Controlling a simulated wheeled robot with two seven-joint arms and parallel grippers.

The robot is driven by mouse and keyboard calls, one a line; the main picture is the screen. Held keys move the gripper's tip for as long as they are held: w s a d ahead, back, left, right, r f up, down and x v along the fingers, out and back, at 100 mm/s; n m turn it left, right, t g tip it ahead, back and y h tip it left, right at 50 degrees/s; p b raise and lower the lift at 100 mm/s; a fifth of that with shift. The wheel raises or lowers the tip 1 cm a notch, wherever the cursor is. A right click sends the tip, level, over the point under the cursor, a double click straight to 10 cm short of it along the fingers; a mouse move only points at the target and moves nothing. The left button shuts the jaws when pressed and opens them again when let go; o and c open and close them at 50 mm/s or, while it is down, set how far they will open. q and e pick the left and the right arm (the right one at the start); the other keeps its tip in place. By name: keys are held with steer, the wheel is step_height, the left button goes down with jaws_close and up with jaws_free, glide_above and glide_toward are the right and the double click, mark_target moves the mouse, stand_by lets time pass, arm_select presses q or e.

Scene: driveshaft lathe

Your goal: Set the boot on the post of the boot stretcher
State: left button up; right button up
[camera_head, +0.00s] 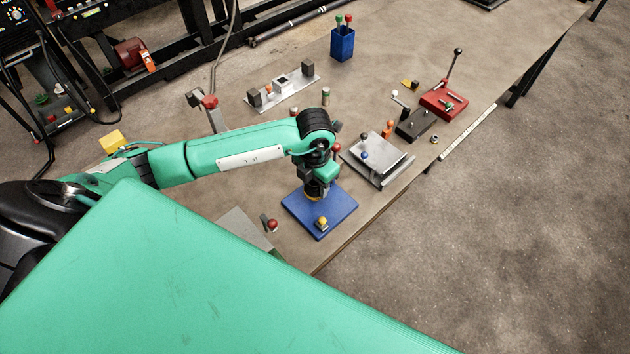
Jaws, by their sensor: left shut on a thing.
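My left gripper (316,190) points down over a blue square plate (337,216) near the table's front edge. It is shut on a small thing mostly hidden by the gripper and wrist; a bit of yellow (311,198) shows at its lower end. I cannot tell whether this is the boot, or whether it touches the plate. A yellow ball knob (322,222) stands on the plate just in front of the gripper. No boot or stretcher post can be made out for certain. My right gripper is not in view.
Right of the gripper is a grey metal plate fixture (380,160) with small balls. Farther back are a black crank block (416,124), a red lever device (443,101) and a blue cup (342,43). A red knob (272,224) is left of the blue plate.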

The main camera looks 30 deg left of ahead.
mark_target(315, 191)
arm_select(q)
steer(key=shift+f+b, duration=1.45)
steer(key=shift+f, duration=0.4)
steer(key=o, duration=1.1)
step_height(315, 191, up, 14)
steer(key=shift+f+b, duration=0.1)
steer(key=shift+b, duration=1.1)
